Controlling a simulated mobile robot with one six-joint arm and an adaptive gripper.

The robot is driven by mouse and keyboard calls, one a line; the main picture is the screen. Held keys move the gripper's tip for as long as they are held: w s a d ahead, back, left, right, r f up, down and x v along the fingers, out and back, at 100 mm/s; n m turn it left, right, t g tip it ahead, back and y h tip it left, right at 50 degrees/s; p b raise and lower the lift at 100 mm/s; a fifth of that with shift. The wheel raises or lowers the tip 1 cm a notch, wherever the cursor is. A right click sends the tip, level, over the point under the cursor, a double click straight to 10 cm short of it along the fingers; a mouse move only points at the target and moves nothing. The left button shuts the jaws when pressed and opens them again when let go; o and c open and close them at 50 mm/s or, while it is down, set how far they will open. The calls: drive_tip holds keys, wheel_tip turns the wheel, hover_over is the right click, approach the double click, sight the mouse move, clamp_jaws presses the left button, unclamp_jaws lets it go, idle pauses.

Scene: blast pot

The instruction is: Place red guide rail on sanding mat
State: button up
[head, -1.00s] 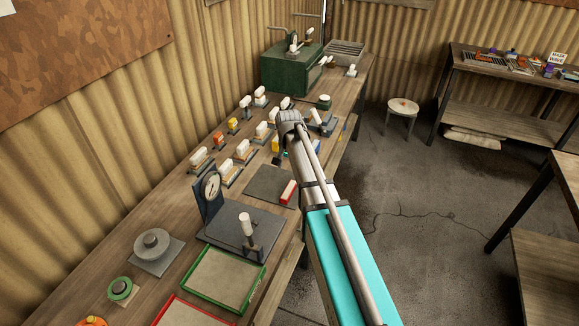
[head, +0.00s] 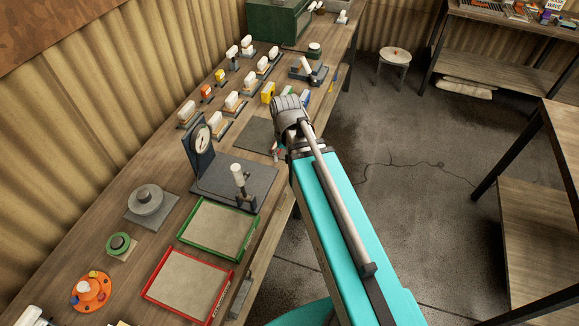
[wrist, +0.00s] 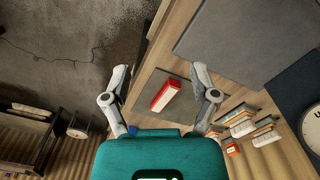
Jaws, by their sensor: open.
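A red bar with a white side (wrist: 165,93), which looks like the red guide rail, appears to lie on a small dark grey mat (wrist: 181,112), likely the sanding mat. In the head view the mat (head: 253,131) is on the long bench, and only a bit of the red bar (head: 276,152) shows beside my arm. My gripper (wrist: 160,68) is open and empty, with a finger on each side of the bar in the wrist view. The fingers are apart from the bar. In the head view my wrist hides the fingers.
A dial gauge (head: 200,135) on a dark base plate (head: 215,192) stands near the mat. Green (head: 240,250) and red (head: 158,298) framed trays lie closer. Several white-topped blocks (head: 233,100) stand behind the mat. Open floor is to the right of the bench.

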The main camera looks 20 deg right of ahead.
drive_tip(key=shift+n, duration=0.7)
drive_tip(key=s, duration=0.4)
drive_tip(key=shift+s+a, duration=0.2)
drive_tip(key=shift+s, duration=0.1)
